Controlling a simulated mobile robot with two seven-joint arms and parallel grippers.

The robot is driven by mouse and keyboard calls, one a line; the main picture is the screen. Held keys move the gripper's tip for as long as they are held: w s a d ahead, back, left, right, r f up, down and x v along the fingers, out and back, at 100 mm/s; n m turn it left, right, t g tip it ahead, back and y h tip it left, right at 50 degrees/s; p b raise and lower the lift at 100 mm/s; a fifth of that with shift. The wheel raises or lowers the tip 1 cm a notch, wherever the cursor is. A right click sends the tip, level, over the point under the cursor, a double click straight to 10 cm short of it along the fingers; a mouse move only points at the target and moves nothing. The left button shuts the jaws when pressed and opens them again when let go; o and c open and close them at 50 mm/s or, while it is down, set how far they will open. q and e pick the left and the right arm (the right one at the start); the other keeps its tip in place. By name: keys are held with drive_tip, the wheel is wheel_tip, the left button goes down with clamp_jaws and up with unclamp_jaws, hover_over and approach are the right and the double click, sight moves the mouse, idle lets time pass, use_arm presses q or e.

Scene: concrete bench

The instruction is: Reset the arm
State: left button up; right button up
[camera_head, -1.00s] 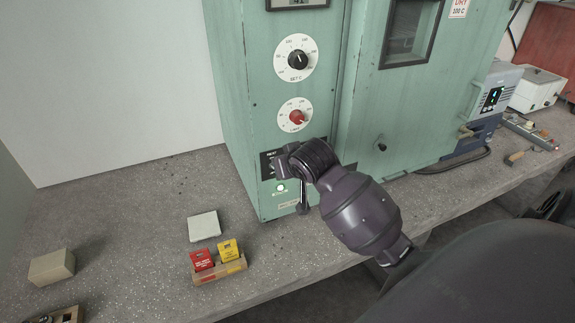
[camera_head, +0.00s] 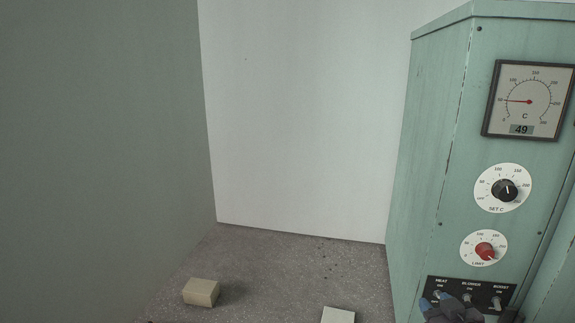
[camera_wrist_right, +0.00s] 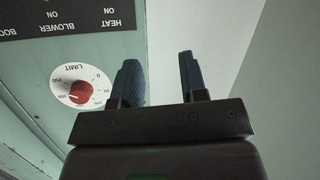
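My right gripper (camera_head: 446,308) shows only as dark blue-grey fingers at the bottom edge of the head view, in front of the switch panel's left end. In the right wrist view its two fingers (camera_wrist_right: 159,78) stand apart with nothing between them. The rest of the right arm is out of the head view. My left gripper is not in view. The green oven (camera_head: 433,150) stands at the right, with its black switch panel (camera_head: 483,291) marked HEAT, BLOWER and BOOST. I cannot tell whether the fingers touch the panel.
The oven has a gauge (camera_head: 528,100) reading 49, a black SET C knob (camera_head: 504,190) and a red LIMIT knob (camera_head: 484,250). A beige block (camera_head: 201,292) and a pale flat piece (camera_head: 338,315) lie on the bench (camera_head: 275,265).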

drive_tip(key=s+a+f+m+g+b, duration=0.1)
drive_tip(key=s+a+f+g+b, duration=0.1)
drive_tip(key=s+f, duration=2)
drive_tip(key=shift+s+a+g, duration=0.2)
drive_tip(key=shift+a+g, duration=0.4)
drive_tip(key=shift+a, duration=0.4)
